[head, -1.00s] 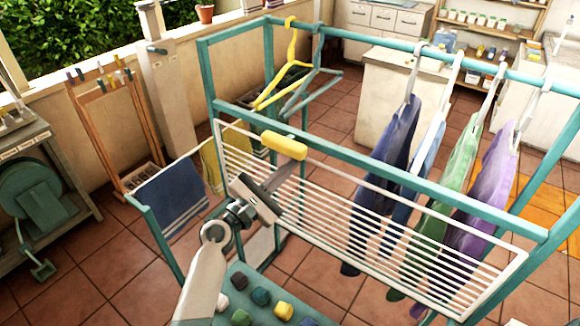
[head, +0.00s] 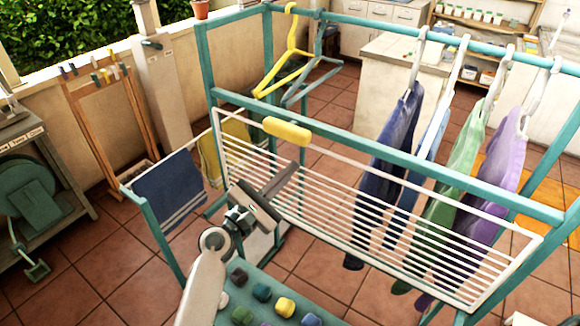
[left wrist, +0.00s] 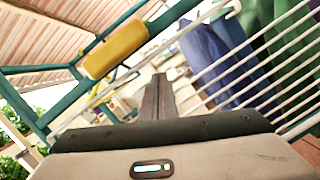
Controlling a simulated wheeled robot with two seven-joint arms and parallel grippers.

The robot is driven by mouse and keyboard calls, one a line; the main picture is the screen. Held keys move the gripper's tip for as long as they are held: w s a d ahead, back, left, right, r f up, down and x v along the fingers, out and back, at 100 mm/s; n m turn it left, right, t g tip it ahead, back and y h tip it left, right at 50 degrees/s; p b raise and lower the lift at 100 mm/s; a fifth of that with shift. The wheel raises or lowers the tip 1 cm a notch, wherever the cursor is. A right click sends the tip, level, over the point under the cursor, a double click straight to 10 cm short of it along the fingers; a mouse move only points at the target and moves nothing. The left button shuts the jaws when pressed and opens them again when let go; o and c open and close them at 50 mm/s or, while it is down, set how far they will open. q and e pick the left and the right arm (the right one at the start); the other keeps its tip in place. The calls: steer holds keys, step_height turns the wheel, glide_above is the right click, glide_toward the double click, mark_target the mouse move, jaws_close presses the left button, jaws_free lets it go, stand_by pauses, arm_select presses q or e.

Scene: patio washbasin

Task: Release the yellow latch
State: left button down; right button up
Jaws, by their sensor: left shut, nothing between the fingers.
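The yellow latch (head: 287,131) is a rounded block on the teal front rail (head: 350,158), at the upper edge of the white slatted rack. My left gripper (head: 292,168) is shut and empty, just below the latch and in front of the rack, apart from the latch. In the left wrist view the latch (left wrist: 113,48) sits up and left of my closed fingers (left wrist: 157,80). The white rack (head: 541,240) stands folded up against the teal frame. My right gripper is not in view.
Blue, green and purple garments (head: 497,165) hang behind the rack on the right. Yellow and grey hangers (head: 290,60) hang behind the latch. A teal tray (head: 262,275) with several coloured blocks lies below my arm. A blue towel (head: 170,190) hangs at left.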

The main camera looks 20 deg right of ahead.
arm_select(q)
steer(key=s+b+v, duration=0.1)
steer(key=v, duration=0.7)
steer(key=shift+d+b, duration=0.2)
steer(key=shift+b, duration=0.1)
steer(key=shift+f, duration=0.1)
